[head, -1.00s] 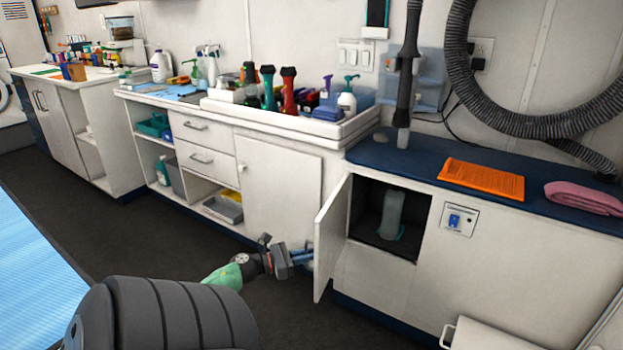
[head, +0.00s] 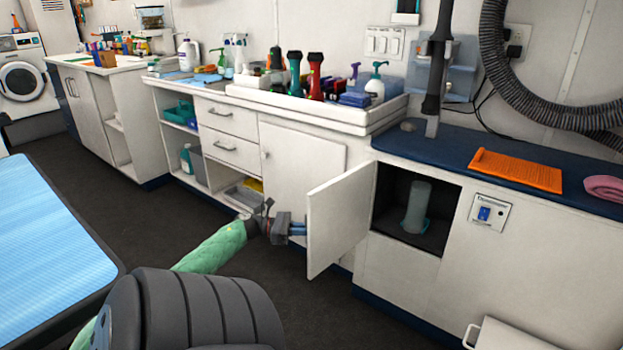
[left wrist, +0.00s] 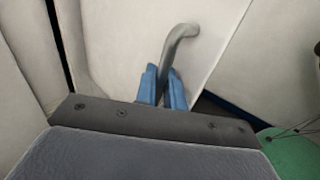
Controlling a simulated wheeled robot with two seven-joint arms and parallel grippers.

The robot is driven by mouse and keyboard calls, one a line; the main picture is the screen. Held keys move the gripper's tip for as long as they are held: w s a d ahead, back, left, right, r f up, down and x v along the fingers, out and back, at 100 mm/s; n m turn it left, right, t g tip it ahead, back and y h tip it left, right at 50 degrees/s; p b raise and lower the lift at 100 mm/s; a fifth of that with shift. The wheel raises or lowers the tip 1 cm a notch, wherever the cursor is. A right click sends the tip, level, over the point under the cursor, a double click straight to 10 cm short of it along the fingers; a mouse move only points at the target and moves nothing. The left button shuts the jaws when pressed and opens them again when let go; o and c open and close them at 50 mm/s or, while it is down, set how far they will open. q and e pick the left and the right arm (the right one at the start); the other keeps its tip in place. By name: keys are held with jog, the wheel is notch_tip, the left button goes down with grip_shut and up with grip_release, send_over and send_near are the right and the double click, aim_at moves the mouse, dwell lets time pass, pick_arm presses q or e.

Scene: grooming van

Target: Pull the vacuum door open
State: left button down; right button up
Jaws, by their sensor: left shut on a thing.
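The vacuum door (head: 340,215) is a small white panel that stands swung out from the cabinet front, hinged at its right edge in the head view. Behind it the dark compartment (head: 390,220) is exposed, with a grey translucent canister (head: 417,206) inside. My left gripper (head: 299,229) is at the door's free edge, on its outer side. In the left wrist view the blue fingers (left wrist: 164,90) are shut around the grey bar handle (left wrist: 183,34) on the door's face (left wrist: 120,50). My right gripper is not in view.
A white cupboard door (head: 295,165) and open shelves (head: 185,150) stand left of the compartment. A blue grooming table (head: 50,240) is at the left. The dark floor (head: 320,315) before the cabinet is clear. A white bar (head: 470,335) juts out at lower right.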

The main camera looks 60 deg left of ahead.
pick_arm(q)
jog(key=shift+a+r, duration=0.15)
jog(key=shift+r, duration=0.05)
jog(key=c, duration=1.5)
grip_release()
jog(key=shift+s+f, duration=0.1)
jog(key=shift+p+v, duration=0.5)
jog(key=shift+v, duration=3.3)
